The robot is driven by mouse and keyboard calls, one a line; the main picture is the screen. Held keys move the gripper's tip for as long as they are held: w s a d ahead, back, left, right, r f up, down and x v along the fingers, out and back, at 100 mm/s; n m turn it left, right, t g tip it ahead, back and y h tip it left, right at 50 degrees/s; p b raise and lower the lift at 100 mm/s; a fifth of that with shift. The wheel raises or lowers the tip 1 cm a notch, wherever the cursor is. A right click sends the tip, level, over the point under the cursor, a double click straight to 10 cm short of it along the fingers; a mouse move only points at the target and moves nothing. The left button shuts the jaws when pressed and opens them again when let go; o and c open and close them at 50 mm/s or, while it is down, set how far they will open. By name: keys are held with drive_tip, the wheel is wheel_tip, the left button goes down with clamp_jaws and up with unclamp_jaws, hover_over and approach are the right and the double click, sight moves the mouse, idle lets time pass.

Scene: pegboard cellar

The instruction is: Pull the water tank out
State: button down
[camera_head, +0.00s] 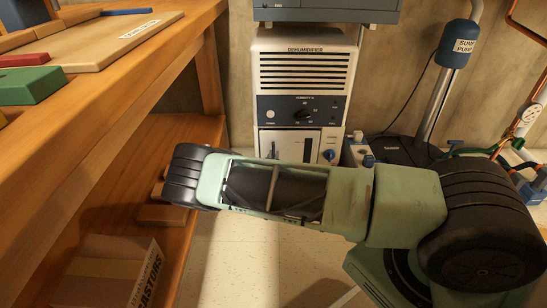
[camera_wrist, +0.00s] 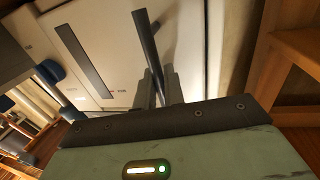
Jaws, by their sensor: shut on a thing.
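The dehumidifier (camera_head: 303,85) is a white upright unit with a dark control strip. The water tank (camera_head: 290,146) is the white panel low on its front, with a dark vertical window; my arm hides its lower part. In the wrist view the tank front (camera_wrist: 115,55) fills the upper middle, with a long dark window strip. A dark bar handle (camera_wrist: 144,32) stands out from it. My gripper (camera_wrist: 162,88) is shut on this handle, close in front of the panel. I cannot tell whether the tank sits flush.
A wooden bench (camera_head: 145,70) with boards and coloured blocks stands at left, with a cardboard box (camera_head: 115,270) on its lower level. A sump pump (camera_head: 456,45) and pipes stand at right. Pale floor shows in front of the dehumidifier.

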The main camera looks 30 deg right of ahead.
drive_tip(key=s+d+p+v, duration=0.2)
drive_tip(key=p+v, duration=0.2)
drive_tip(key=v, duration=1)
drive_tip(key=c, duration=1.6)
unclamp_jaws()
drive_tip(key=p+v, duration=0.5)
drive_tip(key=v, duration=1.2)
drive_tip(key=shift+s+a+r+p, duration=0.1)
drive_tip(key=shift+a+p, duration=0.15)
drive_tip(key=shift+p, duration=0.1)
